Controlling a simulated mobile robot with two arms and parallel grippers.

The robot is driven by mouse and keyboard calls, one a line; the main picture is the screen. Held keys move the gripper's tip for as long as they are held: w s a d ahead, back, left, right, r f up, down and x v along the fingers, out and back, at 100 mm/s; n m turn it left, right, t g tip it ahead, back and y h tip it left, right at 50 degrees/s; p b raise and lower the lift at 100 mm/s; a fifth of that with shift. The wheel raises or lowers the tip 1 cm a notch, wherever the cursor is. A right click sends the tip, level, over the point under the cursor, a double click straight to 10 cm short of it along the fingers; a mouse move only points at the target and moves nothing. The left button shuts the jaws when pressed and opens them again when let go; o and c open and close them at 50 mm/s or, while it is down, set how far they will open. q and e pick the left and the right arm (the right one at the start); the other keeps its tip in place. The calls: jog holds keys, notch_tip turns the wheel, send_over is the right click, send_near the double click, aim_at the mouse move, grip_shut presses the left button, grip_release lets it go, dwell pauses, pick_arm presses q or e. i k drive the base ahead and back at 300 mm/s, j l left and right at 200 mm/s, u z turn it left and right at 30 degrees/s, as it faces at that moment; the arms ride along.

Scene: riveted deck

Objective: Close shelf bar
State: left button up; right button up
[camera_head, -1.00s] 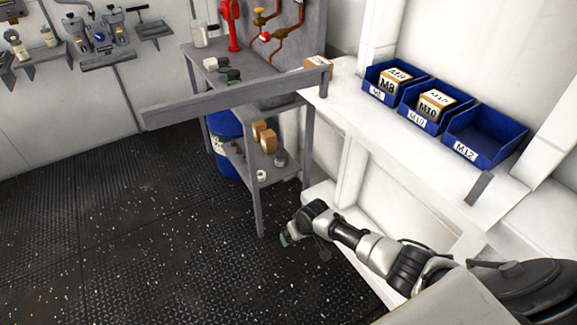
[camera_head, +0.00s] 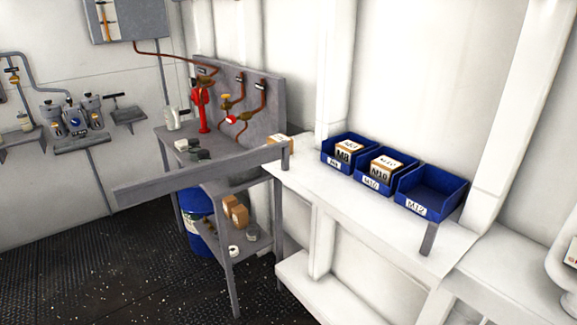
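The shelf bar (camera_head: 200,175) is a long grey bar. Its right end meets a short grey post (camera_head: 287,158) at the left end of the white shelf (camera_head: 345,205). From there it reaches left across the front of the grey workbench, with its left end out in the air. It does not lie across the front of the blue bins. A second short grey post (camera_head: 429,238) stands at the shelf's front edge below the M12 bin. Neither of my grippers is in the head view.
Blue bins marked M10 (camera_head: 373,184) and M12 (camera_head: 416,208) and another beside them (camera_head: 334,163) stand on the shelf. The grey workbench (camera_head: 163,131) holds a red pump (camera_head: 201,110). A blue drum (camera_head: 196,222) stands under it. Dark floor (camera_head: 95,285) is open at lower left.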

aim_at(125, 195)
jog(key=i+j+z, duration=0.2)
jog(key=z, duration=0.25)
jog(key=i+j+z, duration=0.1)
jog(key=j+z, duration=1.6)
jog(key=k+j, duration=0.1)
jog(key=j, duration=0.3)
jog(key=k+j, duration=0.1)
jog(key=j, duration=0.3)
jog(key=k+j+z, duration=0.1)
jog(key=j, duration=0.3)
jog(key=k+j, duration=0.15)
jog(key=j, duration=0.25)
jog(key=k+j+z, duration=0.1)
jog(key=j, duration=0.25)
jog(key=k+j, duration=0.15)
jog(key=j, duration=0.25)
